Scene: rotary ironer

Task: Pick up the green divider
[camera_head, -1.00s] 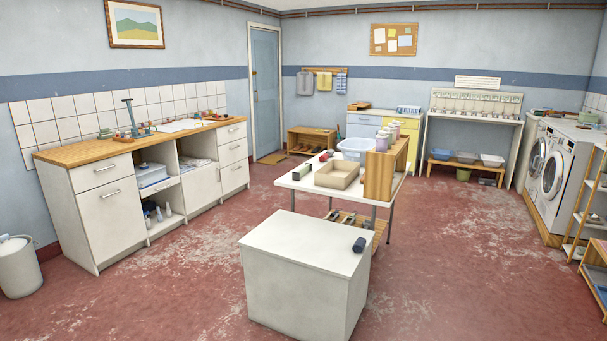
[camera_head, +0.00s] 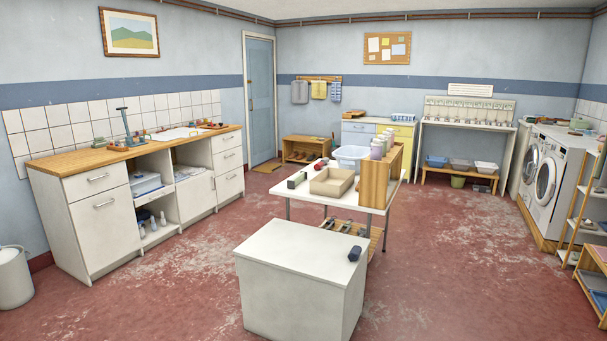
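I cannot single out a green divider with certainty. A small dark block with a greenish face (camera_head: 297,180) stands near the left edge of the white table (camera_head: 285,187) in the middle of the room. A small green item (camera_head: 99,142) also shows on the wooden counter (camera_head: 70,159) at the left. Both are too small to identify. Neither of my grippers is in view.
A white cabinet (camera_head: 290,250) with a dark object (camera_head: 354,254) on top stands in front of the table. The table also bears a cardboard box (camera_head: 331,182), a wooden upright box (camera_head: 375,185) and a basin (camera_head: 351,157). Red floor (camera_head: 440,260) is open around them.

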